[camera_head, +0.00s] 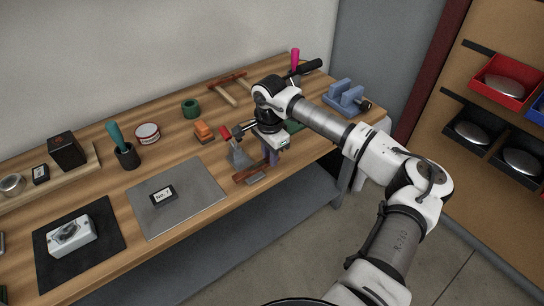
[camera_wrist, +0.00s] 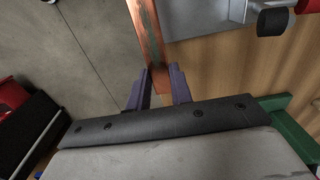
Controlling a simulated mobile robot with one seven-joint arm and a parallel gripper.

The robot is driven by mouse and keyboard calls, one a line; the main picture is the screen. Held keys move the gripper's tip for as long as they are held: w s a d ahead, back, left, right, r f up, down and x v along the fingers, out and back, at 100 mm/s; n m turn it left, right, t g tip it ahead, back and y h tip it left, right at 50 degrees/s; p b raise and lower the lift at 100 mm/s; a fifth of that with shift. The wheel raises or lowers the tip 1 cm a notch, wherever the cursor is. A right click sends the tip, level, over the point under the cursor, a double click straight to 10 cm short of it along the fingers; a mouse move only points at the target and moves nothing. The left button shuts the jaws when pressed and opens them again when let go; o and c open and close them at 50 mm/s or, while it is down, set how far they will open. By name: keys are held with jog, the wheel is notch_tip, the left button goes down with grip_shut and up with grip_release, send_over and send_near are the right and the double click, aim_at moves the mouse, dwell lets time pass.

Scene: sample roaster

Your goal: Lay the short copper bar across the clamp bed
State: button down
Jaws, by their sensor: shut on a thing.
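The short copper bar (camera_wrist: 147,35) is held between the two purple fingers of my gripper (camera_wrist: 160,74), near one end. In the head view the bar (camera_head: 247,173) lies roughly level near the front edge of the bench, below my gripper (camera_head: 271,157). The clamp bed looks to be the grey metal piece (camera_head: 239,154) with a red handle, just left of my gripper. In the wrist view its grey plate (camera_wrist: 205,20) is right beside the bar, with a black-tipped part (camera_wrist: 274,20) on it. I cannot tell whether bar and bed touch.
The wooden bench (camera_head: 205,160) carries a grey plate (camera_head: 205,188) with a label, an orange block (camera_head: 203,132), a green ring (camera_head: 190,109) and a blue vise (camera_head: 345,97). A green piece (camera_wrist: 288,118) is close beside my gripper. Open floor is past the front edge.

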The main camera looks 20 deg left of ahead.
jog(key=f+b, duration=0.1)
jog(key=a+f, duration=0.1)
jog(key=w+f+b, duration=0.1)
jog(key=shift+a+f+b, duration=0.15)
jog(key=shift+b, duration=0.15)
jog(key=shift+w+a+f+b, duration=0.2)
jog(key=shift+w+a+b, duration=0.35)
jog(key=shift+w+a, duration=0.55)
jog(key=shift+s+a, duration=0.1)
jog(key=shift+s, duration=0.05)
jog(key=shift+f+b, duration=0.3)
jog(key=shift+f, duration=0.1)
jog(key=c, duration=1.2)
grip_release()
jog(key=shift+o, duration=0.2)
notch_tip(320, 180, up, 14)
jog(key=b, duration=0.1)
jog(key=shift+f, duration=0.1)
